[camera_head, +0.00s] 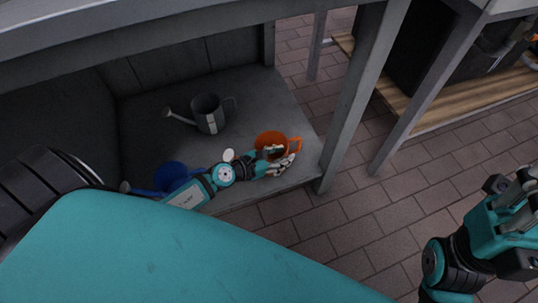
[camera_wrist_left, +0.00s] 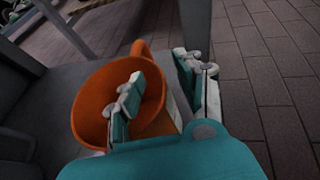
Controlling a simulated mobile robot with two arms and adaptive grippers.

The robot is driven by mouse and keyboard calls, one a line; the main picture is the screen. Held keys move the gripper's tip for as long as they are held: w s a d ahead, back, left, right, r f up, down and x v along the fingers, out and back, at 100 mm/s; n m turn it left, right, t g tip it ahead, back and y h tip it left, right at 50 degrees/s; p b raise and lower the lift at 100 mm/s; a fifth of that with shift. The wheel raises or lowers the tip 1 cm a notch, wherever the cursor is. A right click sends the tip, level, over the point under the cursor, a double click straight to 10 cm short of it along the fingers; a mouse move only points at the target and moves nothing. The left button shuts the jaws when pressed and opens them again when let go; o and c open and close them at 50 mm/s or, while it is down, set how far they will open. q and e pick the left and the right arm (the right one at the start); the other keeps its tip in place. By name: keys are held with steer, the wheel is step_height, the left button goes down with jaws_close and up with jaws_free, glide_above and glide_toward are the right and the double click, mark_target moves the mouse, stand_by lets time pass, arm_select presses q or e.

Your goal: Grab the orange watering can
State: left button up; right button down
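The orange watering can (camera_head: 268,138) stands on the grey lower shelf, near its front right corner. In the left wrist view the can (camera_wrist_left: 92,98) shows its open top, with its handle on the far side. My left gripper (camera_head: 276,158) straddles the can's wall. In the left wrist view, one finger of the gripper (camera_wrist_left: 160,92) is inside the can and the other is outside. The fingers are apart, with the wall between them; contact is not clear. My right gripper (camera_head: 508,222) is at the right edge, away from the can, and its fingers are unclear.
A grey watering can (camera_head: 208,114) stands farther back on the shelf (camera_head: 262,92). A blue watering can (camera_head: 170,176) is to the left, partly hidden by my arm. A grey table leg (camera_head: 352,98) rises just right of the orange can. Brick floor (camera_head: 360,222) lies clear in front.

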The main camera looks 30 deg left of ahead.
arm_select(q)
jaws_close()
steer(key=shift+r, duration=0.1)
stand_by(0.7)
